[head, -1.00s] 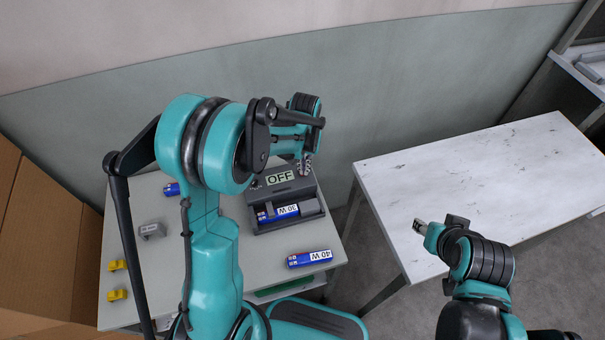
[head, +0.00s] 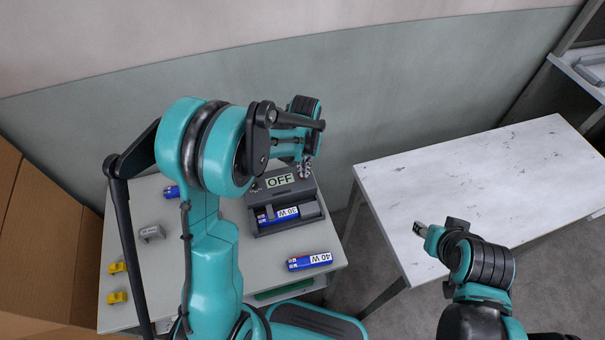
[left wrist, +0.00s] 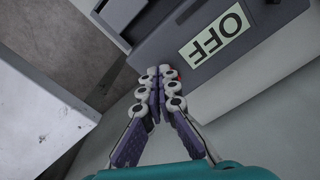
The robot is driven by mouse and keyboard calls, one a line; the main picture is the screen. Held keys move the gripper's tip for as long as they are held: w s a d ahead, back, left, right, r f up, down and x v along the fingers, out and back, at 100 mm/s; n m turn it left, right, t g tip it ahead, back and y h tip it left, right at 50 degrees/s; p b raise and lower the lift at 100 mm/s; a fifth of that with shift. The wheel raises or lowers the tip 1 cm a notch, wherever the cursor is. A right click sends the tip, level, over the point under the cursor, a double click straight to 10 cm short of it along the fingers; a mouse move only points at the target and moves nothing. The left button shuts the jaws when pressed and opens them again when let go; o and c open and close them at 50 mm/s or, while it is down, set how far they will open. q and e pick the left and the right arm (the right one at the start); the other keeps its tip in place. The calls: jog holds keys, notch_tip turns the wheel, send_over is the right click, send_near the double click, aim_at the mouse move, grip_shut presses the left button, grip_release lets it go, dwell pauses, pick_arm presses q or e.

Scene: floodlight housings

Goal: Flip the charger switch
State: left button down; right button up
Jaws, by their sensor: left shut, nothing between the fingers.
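The dark grey charger (head: 303,214) stands on the left table and its label (head: 280,180) reads OFF. A blue battery marked 30 W (head: 283,213) lies in its bay. My left gripper (head: 305,171) is at the charger's back right corner. In the left wrist view, my left gripper's fingers (left wrist: 163,74) are shut and empty, with tips against or very close to the charger's side (left wrist: 150,45), near the OFF label (left wrist: 216,36). A small red spot (left wrist: 177,73) shows beside the tips, mostly hidden by them. My right gripper (head: 419,228) hangs by the white table; its fingers are too small to judge.
A blue 40 W battery (head: 310,261) lies in front of the charger. Another blue battery (head: 171,191), a grey block (head: 152,233) and yellow pieces (head: 117,298) lie on the left table. The white table (head: 480,190) at right is bare. A brown carton (head: 45,240) stands at left.

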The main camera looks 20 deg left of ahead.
aim_at(304, 180)
pick_arm(q)
jog(key=shift+f, duration=0.15)
dwell(0.4)
jog(key=shift+f+b, duration=0.9)
notch_tip(304, 180, up, 7)
jog(key=p, duration=0.4)
jog(key=shift+p, duration=0.35)
